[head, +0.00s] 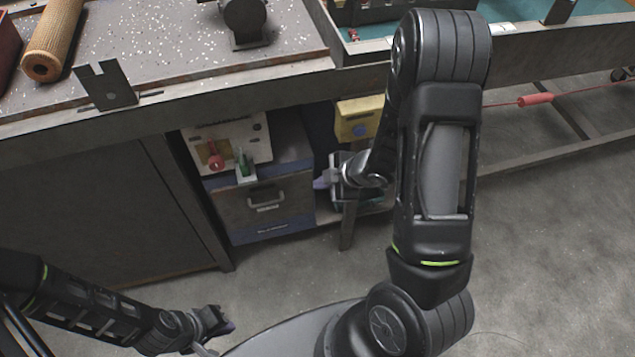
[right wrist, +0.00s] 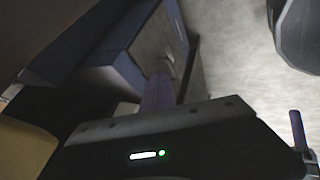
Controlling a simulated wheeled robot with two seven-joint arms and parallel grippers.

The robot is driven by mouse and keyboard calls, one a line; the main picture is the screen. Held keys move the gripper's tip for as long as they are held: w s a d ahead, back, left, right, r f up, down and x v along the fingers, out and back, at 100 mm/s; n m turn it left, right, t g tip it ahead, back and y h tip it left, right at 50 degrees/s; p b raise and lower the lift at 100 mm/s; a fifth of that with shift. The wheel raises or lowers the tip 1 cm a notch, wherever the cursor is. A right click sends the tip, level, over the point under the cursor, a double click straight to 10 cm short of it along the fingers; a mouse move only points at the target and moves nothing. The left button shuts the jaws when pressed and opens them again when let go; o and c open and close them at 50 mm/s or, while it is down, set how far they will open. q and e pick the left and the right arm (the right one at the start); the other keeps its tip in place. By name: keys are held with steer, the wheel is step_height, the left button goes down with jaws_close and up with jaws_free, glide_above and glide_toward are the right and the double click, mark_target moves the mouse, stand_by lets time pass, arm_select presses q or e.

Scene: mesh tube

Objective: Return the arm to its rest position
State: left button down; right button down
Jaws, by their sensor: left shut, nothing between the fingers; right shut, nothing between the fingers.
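My right arm bends down across the middle of the head view, with its elbow raised in front of the bench. My right gripper (head: 324,180) is shut and empty, below the bench top, close to the drawer cabinet (head: 267,197). I cannot tell whether it touches anything. The right wrist view is dark and shows the cabinet (right wrist: 150,50) and floor near it. My left gripper (head: 218,322) is shut and empty, low over the floor at the lower left. The tan mesh tube (head: 52,42) lies on the bench top at the upper left.
The bench (head: 190,60) carries a dark vise-like tool (head: 245,20) and a notched metal bracket (head: 105,86). Under it are a white panel with red and green parts (head: 228,142) and a yellow box (head: 358,118). Bare floor (head: 560,240) is clear at the right.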

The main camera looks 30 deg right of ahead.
stand_by(0.5)
steer(key=s+a+f+m+g+p, duration=0.2)
steer(key=s+a+f+m+g, duration=0.1)
steer(key=s+a+m, duration=0.5)
steer(key=s+a+f+m+g+y+p, duration=0.1)
steer(key=s+a+f+m+g+p, duration=0.2)
steer(key=s+a+m, duration=0.4)
steer(key=s+a, duration=0.3)
steer(key=a, duration=0.3)
steer(key=shift+a+m, duration=0.3)
steer(key=shift+m, duration=0.1)
steer(key=shift+f, duration=0.1)
